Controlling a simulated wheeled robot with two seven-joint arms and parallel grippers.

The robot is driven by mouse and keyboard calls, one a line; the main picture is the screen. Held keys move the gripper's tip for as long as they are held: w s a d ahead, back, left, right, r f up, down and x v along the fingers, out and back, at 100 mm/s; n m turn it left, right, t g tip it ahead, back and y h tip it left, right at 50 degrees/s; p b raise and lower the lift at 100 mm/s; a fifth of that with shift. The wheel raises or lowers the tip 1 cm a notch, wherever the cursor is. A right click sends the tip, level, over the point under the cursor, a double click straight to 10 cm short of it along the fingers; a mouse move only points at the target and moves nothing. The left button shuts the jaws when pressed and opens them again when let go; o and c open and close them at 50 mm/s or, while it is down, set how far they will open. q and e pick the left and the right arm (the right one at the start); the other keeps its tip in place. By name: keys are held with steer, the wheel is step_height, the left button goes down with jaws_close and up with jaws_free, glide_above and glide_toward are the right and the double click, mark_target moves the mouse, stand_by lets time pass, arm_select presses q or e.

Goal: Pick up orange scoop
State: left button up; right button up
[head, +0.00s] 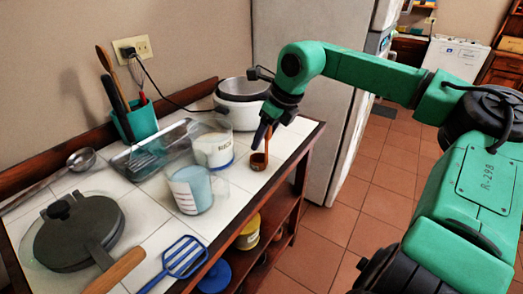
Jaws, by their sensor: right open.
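The orange scoop (259,162) is on the white tiled counter near its right edge, bowl at the bottom and its thin handle rising toward my right gripper. My right gripper (262,137) points down from the green arm and is open, directly above the bowl and around or beside the upper handle. I cannot tell whether the fingers touch the handle. My left gripper is not in view.
Two clear measuring containers, one with white content (214,150) and one with blue-white content (190,190), stand left of the scoop. A white cooker (242,100) stands behind. A blue spatula (180,262) lies at the front edge. Tiled floor (375,190) lies right.

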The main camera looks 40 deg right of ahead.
steer(key=shift+x, duration=0.8)
steer(key=shift+r, duration=0.1)
jaws_close()
step_height(320, 180, up, 20)
steer(key=p, duration=0.2)
